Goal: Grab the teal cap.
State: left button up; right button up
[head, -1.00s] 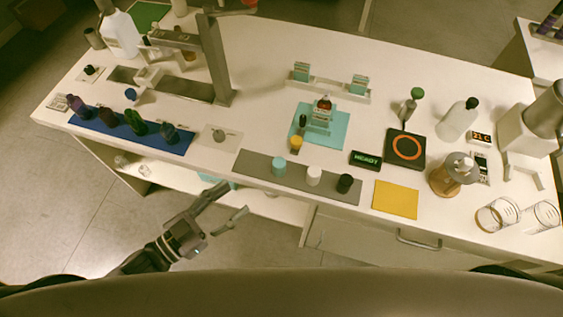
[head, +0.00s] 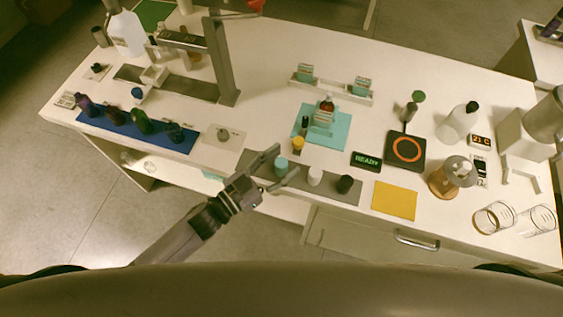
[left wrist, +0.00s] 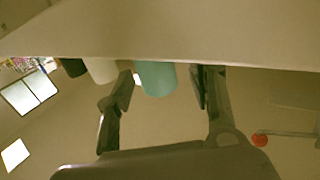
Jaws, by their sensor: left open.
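The teal cap (head: 281,165) stands on the grey strip mat (head: 330,190) near the table's front edge. It is at the left of a row with a white cap (head: 315,175) and a black cap (head: 345,184). My left gripper (head: 282,166) is open, with its fingertips near the two sides of the teal cap in the head view. In the left wrist view the teal cap (left wrist: 156,78) shows between the two spread fingers (left wrist: 160,88), a little beyond them. I cannot tell whether a finger touches it. My right gripper is not in view.
A blue mat (head: 160,139) with several dark bottles lies to the left. A yellow sheet (head: 394,200) lies to the right.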

pick_arm(q)
jog(key=c, duration=0.8)
jog(key=shift+c, duration=0.2)
